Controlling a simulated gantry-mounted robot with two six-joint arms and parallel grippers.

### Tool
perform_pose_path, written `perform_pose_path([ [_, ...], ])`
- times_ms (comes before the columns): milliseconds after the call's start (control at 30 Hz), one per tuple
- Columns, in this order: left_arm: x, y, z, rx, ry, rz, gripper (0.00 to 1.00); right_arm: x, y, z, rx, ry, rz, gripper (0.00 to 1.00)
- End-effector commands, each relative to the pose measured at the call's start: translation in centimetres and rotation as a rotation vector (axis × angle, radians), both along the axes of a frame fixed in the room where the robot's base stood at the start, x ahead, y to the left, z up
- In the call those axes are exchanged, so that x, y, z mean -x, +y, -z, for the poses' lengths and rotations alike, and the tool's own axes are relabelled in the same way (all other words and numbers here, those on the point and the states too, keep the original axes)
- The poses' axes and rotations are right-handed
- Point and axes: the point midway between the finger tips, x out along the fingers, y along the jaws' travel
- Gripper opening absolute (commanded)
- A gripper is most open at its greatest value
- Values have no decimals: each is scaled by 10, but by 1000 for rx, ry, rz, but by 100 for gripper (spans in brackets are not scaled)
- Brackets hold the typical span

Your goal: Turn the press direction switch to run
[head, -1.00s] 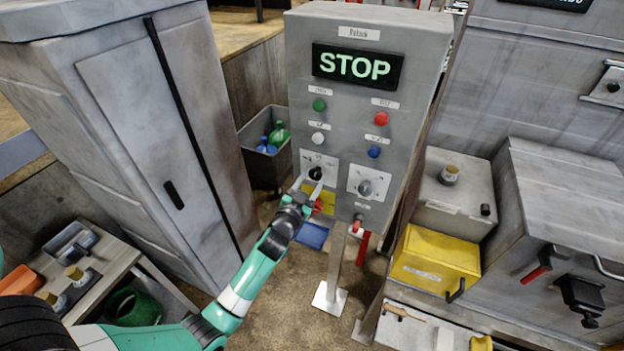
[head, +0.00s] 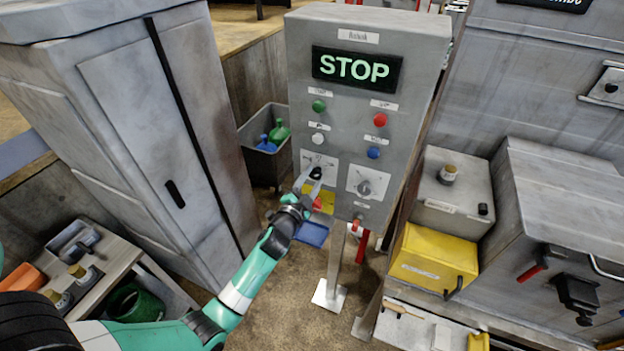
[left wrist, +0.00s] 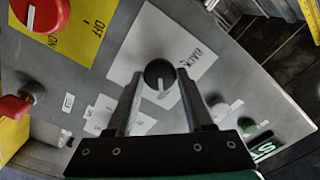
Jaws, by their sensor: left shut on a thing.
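A grey control panel (head: 300,110) with a lit STOP display (head: 357,69) stands in the middle of the head view. A black rotary knob (head: 316,173) sits on a white plate at its lower left; this seems to be the direction switch. The fingers partly hide the plate. My right gripper is not in view.
A second, grey knob (head: 365,187) sits right of the black one. Green (head: 319,106), red (head: 380,120), white (head: 318,138) and blue (head: 374,152) buttons are above. A red knob on yellow (left wrist: 42,12) is close by. A grey cabinet (head: 150,130) stands left.

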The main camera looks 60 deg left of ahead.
Motion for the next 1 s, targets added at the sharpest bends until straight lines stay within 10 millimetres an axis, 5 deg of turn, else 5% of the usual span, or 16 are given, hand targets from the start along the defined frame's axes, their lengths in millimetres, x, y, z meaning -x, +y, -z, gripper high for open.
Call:
perform_pose_path([
  [333,0,0,0,-5,2,0,0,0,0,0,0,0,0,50],
  [367,0,0,0,-5,2,0,56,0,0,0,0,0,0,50],
  [500,0,0,0,-4,2,0,81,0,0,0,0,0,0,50],
  [833,2,-2,0,-2,2,0,82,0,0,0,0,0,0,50],
  [1000,19,-17,1,-3,3,1,82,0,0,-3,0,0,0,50],
])
